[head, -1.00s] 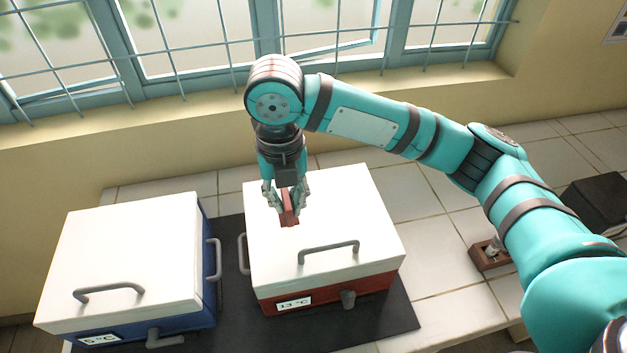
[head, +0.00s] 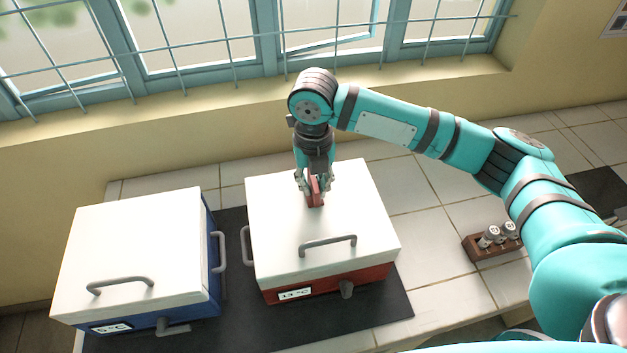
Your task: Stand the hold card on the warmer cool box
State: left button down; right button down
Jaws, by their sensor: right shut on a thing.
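The warmer cool box is the red one (head: 373,286), with a white lid and a label that reads 13 °C. The other cool box (head: 130,250) is blue with a white lid and reads 5 °C. My right gripper (head: 314,190) is shut on the red hold card (head: 315,198) above the far middle part of the red box's lid. The card is upright, and its lower edge is at or very near the lid; I cannot tell whether it touches. My left gripper is not in view.
Both boxes stand on a dark mat (head: 235,310) on a tiled counter. A grey handle (head: 328,243) rises from the red box's lid. A brown rack (head: 485,250) with several vials stands to the right. A barred window (head: 250,60) is behind.

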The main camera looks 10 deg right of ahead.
aim_at(313, 179)
jog(key=shift+f, duration=0.15)
jog(key=c, duration=1.4)
grip_release()
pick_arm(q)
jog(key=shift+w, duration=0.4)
pick_arm(e)
jog(key=shift+o, duration=0.2)
